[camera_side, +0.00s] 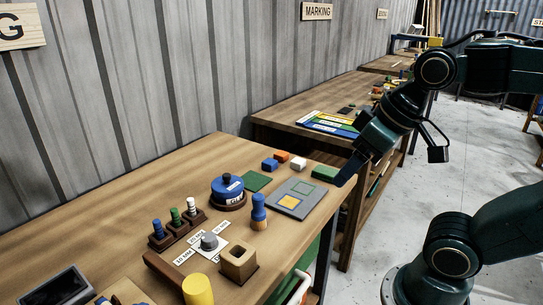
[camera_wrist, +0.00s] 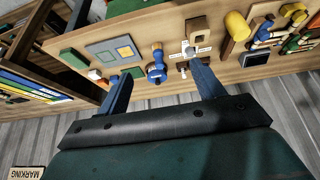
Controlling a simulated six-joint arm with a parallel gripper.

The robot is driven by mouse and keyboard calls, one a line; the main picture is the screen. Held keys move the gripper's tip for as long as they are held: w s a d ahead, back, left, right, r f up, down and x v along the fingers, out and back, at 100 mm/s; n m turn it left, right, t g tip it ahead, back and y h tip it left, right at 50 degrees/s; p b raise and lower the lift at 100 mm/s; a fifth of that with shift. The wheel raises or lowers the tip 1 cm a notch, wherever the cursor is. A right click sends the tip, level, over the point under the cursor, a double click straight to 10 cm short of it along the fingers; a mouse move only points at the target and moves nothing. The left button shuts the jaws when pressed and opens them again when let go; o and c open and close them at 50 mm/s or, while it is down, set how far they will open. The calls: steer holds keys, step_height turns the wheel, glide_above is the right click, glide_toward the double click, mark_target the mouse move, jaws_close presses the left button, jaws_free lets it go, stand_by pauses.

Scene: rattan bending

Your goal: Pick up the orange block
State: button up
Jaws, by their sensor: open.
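The orange block (camera_side: 282,156) is small and lies on the wooden workbench (camera_side: 130,190), in a cluster with a blue block (camera_side: 270,164) and a white block (camera_side: 298,163). In the wrist view the white block (camera_wrist: 95,74) shows left of my fingers, with a small orange patch (camera_wrist: 102,83) beside it, partly unclear. My gripper (camera_side: 345,178) is at the right edge of the bench, to the right of the blocks and apart from them. In the wrist view its two fingers (camera_wrist: 161,69) are wide apart with nothing held.
A grey board (camera_side: 290,206) with coloured squares lies between the blocks and the front edge. A corrugated wall rises behind.

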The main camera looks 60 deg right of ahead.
steer(key=w+d+r, duration=0.2)
steer(key=w+r, duration=0.1)
steer(key=w, duration=0.3)
steer(key=w+d+r, duration=0.2)
steer(key=w+r, duration=0.1)
steer(key=w, duration=0.4)
steer(key=w+d+f+g, duration=0.1)
steer(key=w+d, duration=0.9)
steer(key=w, duration=0.3)
steer(key=w+d+f, duration=0.4)
steer(key=d+f, duration=0.4)
steer(key=d, duration=0.4)
steer(key=w+d+f+g, duration=0.1)
steer(key=w+d+f, duration=0.4)
steer(key=d+f, duration=0.4)
steer(key=d, duration=0.2)
steer(key=shift+w+d, duration=0.15)
steer(key=shift+d, duration=0.25)
steer(key=shift+f, duration=0.15)
glide_above(282, 153)
steer(key=s, duration=0.2)
steer(key=shift+w+f, duration=0.15)
steer(key=shift+f, duration=1.9)
steer(key=shift+w+f, duration=0.1)
steer(key=shift+f, duration=1.95)
steer(key=shift+f, duration=0.1)
